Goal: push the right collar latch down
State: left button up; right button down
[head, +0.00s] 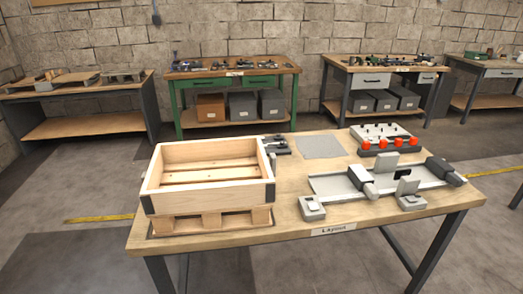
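A pale wooden collar (207,197) sits on a small wooden pallet (211,220) at the left of the front table. It is an open box with a slatted floor showing inside. Its near corners carry dark brackets, one at the left (148,204) and one at the right (270,193). A small part (273,162) shows at the collar's right end, perhaps the right latch; it is too small to tell whether it is up or down. Neither of my grippers is in view.
The front table (285,225) also holds a dark clamp-like device (276,145), a grey plate (320,147), a grey rail fixture (340,185), loose grey blocks (312,208) and a rack with red knobs (390,146). Bare tabletop lies right of the collar. Workbenches stand behind.

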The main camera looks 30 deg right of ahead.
aim_at(272, 159)
jog(key=i+l, duration=0.1)
jog(key=l, duration=0.2)
jog(key=i+l, duration=0.1)
jog(key=l, duration=0.25)
jog(key=i+l, duration=0.15)
jog(key=l, duration=0.15)
jog(key=i+l, duration=0.1)
jog(key=l, duration=0.25)
jog(key=z, duration=0.05)
